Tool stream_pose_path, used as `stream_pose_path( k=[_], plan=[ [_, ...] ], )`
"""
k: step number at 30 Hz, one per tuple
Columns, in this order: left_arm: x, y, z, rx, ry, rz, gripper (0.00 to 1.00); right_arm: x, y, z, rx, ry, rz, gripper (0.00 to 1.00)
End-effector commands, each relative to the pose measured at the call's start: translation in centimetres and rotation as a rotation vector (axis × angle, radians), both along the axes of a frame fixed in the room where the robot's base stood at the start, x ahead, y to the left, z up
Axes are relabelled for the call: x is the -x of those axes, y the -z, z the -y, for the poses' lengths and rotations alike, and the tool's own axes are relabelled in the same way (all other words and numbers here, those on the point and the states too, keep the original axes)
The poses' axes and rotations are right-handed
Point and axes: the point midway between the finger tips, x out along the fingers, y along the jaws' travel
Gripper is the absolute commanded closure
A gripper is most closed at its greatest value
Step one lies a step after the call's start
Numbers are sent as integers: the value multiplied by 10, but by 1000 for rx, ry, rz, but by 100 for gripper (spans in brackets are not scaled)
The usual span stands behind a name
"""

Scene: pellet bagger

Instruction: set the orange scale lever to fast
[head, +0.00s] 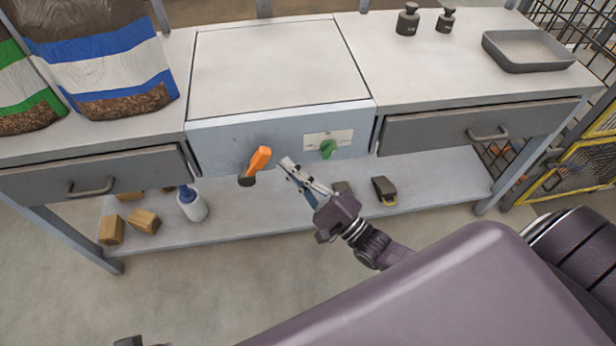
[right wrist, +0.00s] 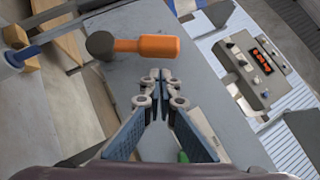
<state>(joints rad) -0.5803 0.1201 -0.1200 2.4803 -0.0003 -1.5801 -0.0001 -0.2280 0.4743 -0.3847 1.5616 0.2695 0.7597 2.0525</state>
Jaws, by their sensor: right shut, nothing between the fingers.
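The orange lever (head: 260,159) sticks out from the front of the scale cabinet (head: 228,141), with a dark round hub at its lower end. In the head view its handle points up and slightly right. My right gripper (head: 285,163) is shut and empty, just right of the lever and apart from it in the picture. In the right wrist view the orange lever (right wrist: 145,46) lies beyond the shut fingertips (right wrist: 160,76). A green knob (head: 328,149) sits on a light plate to the right on the same front.
Grey drawers (head: 95,176) flank the cabinet. Bags (head: 100,65) stand on the left top; weights (head: 408,20) and a tray (head: 525,50) on the right. A white bottle (head: 192,204) and wooden blocks (head: 144,221) are on the lower shelf.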

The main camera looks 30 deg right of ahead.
Motion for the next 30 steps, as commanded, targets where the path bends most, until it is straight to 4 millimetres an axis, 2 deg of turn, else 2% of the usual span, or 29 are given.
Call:
stream_pose_path(
  k=[7,20,28,30],
  plan=[
    [0,-2,0,0,0,0,100,-5,-11,-16,2,1,1,100],
    [0,-2,0,0,0,0,100,-5,-11,-17,4,0,0,100],
    [-1,-11,0,1,0,5,100,-9,-16,-18,33,1,-8,100],
    [-4,-2,1,1,0,-1,100,-10,-16,-19,40,0,-11,100]
  ],
)
